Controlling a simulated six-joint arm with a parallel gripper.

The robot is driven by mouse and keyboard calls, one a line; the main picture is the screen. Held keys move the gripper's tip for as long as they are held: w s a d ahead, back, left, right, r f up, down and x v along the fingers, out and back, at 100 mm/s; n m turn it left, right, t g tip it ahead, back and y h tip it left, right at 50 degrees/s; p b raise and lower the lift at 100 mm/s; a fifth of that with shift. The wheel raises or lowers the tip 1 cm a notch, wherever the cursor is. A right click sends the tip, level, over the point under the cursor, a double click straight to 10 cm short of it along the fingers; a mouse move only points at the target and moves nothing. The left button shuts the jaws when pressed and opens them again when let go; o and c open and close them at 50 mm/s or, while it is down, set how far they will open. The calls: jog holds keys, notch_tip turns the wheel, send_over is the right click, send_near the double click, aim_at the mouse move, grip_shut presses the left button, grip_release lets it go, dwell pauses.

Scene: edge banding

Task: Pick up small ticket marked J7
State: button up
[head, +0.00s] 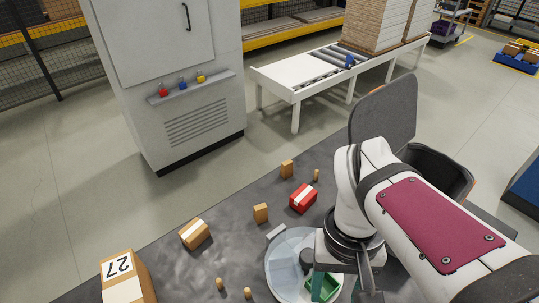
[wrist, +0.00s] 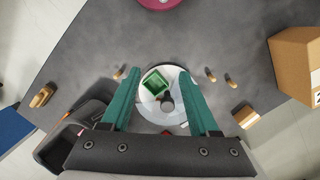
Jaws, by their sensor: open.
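I cannot make out a ticket marked J7 in either view; no such marking is readable. A small pale grey block (head: 276,232) lies on the dark table beside a round pale dish (head: 283,268); I cannot tell what it is. The dish holds a green square tray (head: 325,287) and a dark round piece (wrist: 167,103). My gripper (wrist: 160,72) is open, with teal fingers spread and nothing held between them. In the wrist view it is above the dish, with the green tray (wrist: 155,83) showing between the fingers. My arm hides part of the dish in the head view.
A red box (head: 303,198), small brown boxes (head: 196,233) and small wooden pegs (head: 248,293) stand around the dish. A larger carton marked 27 (head: 124,277) is at the lower left. A grey cabinet (head: 170,75) and roller conveyor (head: 330,70) stand beyond the table.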

jog(key=w+a+f+n+t+h, duration=0.15)
jog(key=w+a+n+h, duration=0.25)
jog(key=w+n, duration=0.45)
jog(key=w+a+f+n+h, duration=0.25)
jog(key=w+a+n, duration=0.25)
jog(key=w, duration=0.6)
jog(key=w+a+f+n+t+h, duration=0.35)
jog(key=w+a+f+n, duration=0.2)
jog(key=a, duration=0.45)
jog(key=n+t+h, duration=0.1)
jog(key=n+t, duration=0.2)
jog(key=n, duration=0.2)
send_near(266, 207)
jog(key=x, duration=1.1)
jog(key=shift+w+a+f, duration=0.15)
jog(key=shift+w+f, duration=0.2)
jog(key=shift+f, duration=0.15)
jog(key=shift+w+f, duration=0.1)
grip_shut()
